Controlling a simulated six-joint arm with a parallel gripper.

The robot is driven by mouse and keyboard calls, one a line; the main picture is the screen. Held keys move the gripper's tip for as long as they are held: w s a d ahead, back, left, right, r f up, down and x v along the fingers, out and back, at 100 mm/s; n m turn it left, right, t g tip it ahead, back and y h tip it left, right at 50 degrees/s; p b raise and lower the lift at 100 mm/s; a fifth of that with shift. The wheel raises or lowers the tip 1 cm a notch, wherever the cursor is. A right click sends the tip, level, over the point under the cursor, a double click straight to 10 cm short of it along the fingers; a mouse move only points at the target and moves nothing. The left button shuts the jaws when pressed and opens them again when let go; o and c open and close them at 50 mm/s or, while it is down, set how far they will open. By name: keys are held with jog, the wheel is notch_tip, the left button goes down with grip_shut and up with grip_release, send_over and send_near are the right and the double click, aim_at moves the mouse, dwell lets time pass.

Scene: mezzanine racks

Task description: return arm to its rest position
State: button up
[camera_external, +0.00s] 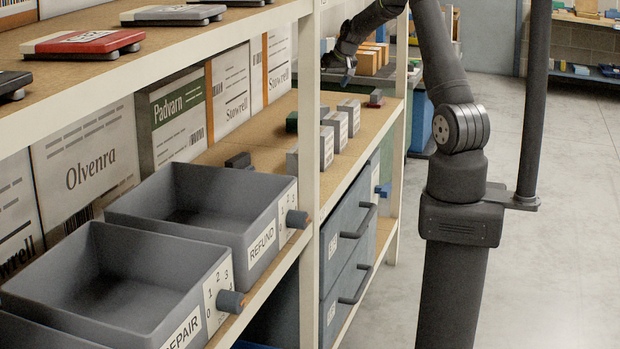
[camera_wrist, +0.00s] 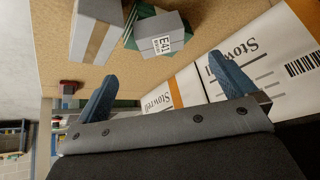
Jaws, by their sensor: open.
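My gripper (camera_external: 343,62) shows at the top centre of the external view, in front of the rack and above the shelf with the small blocks. In the wrist view my gripper (camera_wrist: 165,88) has its two blue fingers wide apart with nothing between them. Beyond the fingers, a grey block labelled E41 (camera_wrist: 160,36) stands on the brown shelf board (camera_wrist: 205,20), apart from the fingers. My arm rises from its column right of the rack and bends over toward the shelf.
Grey bins labelled REFUND (camera_external: 262,243) and REPAIR (camera_external: 183,327) stand on the near shelf. Several grey blocks (camera_external: 337,130) stand on the shelf beyond the rack upright (camera_external: 308,150). Stowrell cartons (camera_external: 229,95) line the back. The floor (camera_external: 560,200) at right is clear.

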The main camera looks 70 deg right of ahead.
jog(key=x, duration=1.2)
jog(key=shift+f, duration=0.25)
jog(key=shift+r, duration=0.15)
jog(key=shift+r, duration=0.1)
